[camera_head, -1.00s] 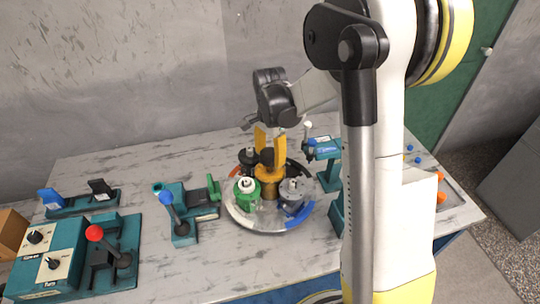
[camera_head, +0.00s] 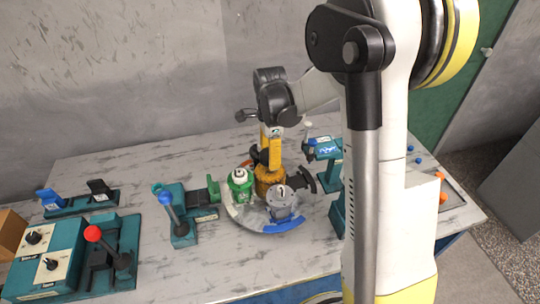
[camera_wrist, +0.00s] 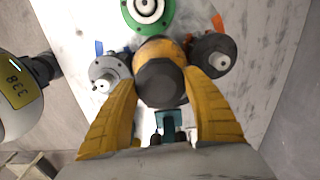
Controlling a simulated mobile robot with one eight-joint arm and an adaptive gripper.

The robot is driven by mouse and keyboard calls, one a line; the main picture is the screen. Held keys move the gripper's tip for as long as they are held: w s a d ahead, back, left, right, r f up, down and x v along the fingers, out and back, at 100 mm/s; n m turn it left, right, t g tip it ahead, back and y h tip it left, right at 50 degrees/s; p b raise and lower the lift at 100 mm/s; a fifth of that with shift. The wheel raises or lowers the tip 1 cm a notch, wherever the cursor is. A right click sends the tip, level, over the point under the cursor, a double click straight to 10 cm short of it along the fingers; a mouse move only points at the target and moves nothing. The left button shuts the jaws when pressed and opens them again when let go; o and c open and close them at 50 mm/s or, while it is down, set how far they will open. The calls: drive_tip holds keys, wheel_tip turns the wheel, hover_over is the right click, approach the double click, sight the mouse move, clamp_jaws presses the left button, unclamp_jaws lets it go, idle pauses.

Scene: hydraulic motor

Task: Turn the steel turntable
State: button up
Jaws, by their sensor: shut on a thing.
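The steel turntable (camera_head: 241,215) is a round plate on the table with coloured rim segments, a blue one at the front. At its middle stands a yellow hub (camera_head: 269,182) with a dark faceted knob (camera_wrist: 161,83). A green part (camera_head: 240,183), a grey part (camera_head: 281,206) and a black part (camera_wrist: 212,56) stand around the hub. My gripper (camera_head: 270,150) points down over the hub, its yellow fingers shut on the knob, one on each side in the wrist view. The fingers and wrist partly hide the turntable's back in the head view.
Left of the turntable is a teal fixture with a blue-knobbed lever (camera_head: 166,198). Farther left is a control box (camera_head: 45,255) beside a red-knobbed lever (camera_head: 92,233). A teal stand (camera_head: 326,150) is close on the right. Bare table lies in front.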

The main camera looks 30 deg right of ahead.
drive_tip(key=shift+m, duration=0.3)
idle(0.5)
drive_tip(key=o, duration=1.4)
wheel_tip(320, 180, up, 12)
drive_tip(key=shift+s, duration=0.1)
